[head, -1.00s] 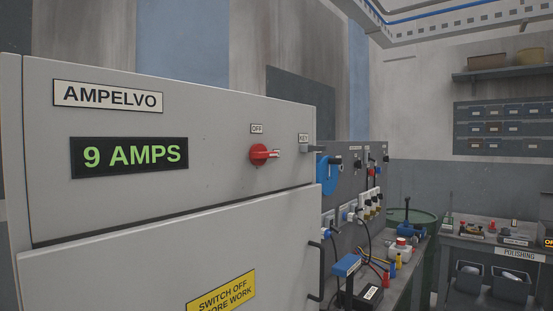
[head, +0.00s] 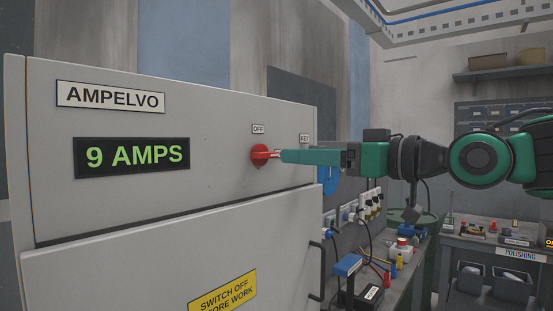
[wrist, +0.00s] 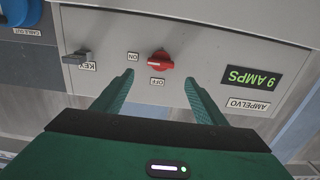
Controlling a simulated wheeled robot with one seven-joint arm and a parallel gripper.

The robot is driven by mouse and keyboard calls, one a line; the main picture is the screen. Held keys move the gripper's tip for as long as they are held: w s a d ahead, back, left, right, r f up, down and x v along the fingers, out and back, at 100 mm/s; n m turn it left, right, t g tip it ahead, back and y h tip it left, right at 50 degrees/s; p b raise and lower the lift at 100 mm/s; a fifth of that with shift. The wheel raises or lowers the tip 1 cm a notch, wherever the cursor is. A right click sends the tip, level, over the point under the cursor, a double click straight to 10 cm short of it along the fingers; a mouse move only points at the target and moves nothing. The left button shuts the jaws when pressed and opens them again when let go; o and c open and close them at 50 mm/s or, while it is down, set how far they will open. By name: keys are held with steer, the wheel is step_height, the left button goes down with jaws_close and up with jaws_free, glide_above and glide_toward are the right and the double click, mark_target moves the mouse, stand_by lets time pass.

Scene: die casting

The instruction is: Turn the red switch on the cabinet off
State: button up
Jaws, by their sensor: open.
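The red switch (head: 259,155) is on the upper panel of the grey cabinet (head: 215,115), with an OFF label above it. Its handle lies sideways, pointing right in the head view. In the wrist view the red switch (wrist: 160,60) has its pale tip toward the ON label (wrist: 133,57), while the OFF label (wrist: 157,82) is on the gripper's side. My gripper (head: 284,156) reaches in from the right, its tips close to the handle. In the wrist view my gripper (wrist: 159,77) is open and empty, the switch lined up between the fingertips. Contact cannot be told.
A grey key switch (wrist: 76,57) with a KEY label sits beside the red switch. A display (head: 132,157) reads 9 AMPS. A black door handle (head: 316,270) sticks out below. A bench (head: 400,280) with cables and plugs stands right of the cabinet.

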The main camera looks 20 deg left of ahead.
mark_target(270, 154)
steer(key=x, duration=0.9)
steer(key=shift+w+a, duration=0.1)
steer(key=shift+a, duration=0.05)
steer(key=c, duration=1.1)
